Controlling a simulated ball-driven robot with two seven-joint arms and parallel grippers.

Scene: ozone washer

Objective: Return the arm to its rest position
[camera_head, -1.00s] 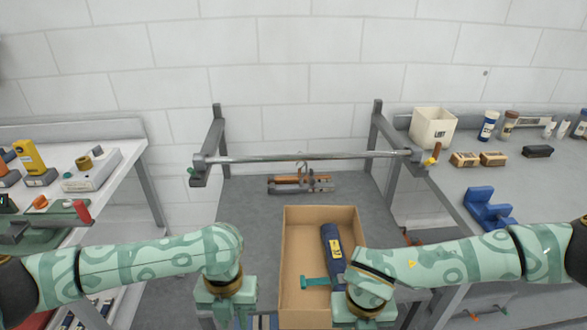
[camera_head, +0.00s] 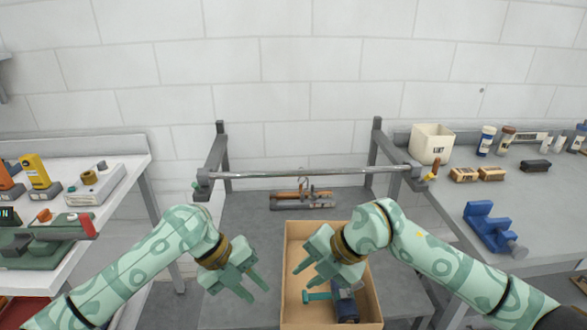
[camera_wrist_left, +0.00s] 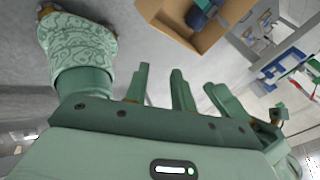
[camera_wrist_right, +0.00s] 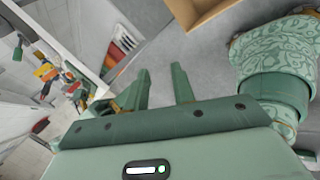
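My left gripper (camera_head: 258,294) hangs left of the cardboard box, with its fingers apart and nothing between them. Its fingers also show in the left wrist view (camera_wrist_left: 180,88). My right gripper (camera_head: 303,279) is over the box's left part, fingers apart and empty; the right wrist view shows the gap between them (camera_wrist_right: 163,88). Both arms are bent inward at the front. The cardboard box (camera_head: 371,300) holds a dark blue tool (camera_head: 345,306) and a teal piece (camera_head: 318,296). My right gripper hides part of the box's inside.
A metal bar (camera_head: 310,173) spans the frame behind the box. A clamp-like tool (camera_head: 302,199) lies beyond it. The left bench (camera_head: 118,188) carries several devices. The right bench (camera_head: 440,207) holds a white bin (camera_head: 431,143), jars, brushes and a blue holder (camera_head: 487,226).

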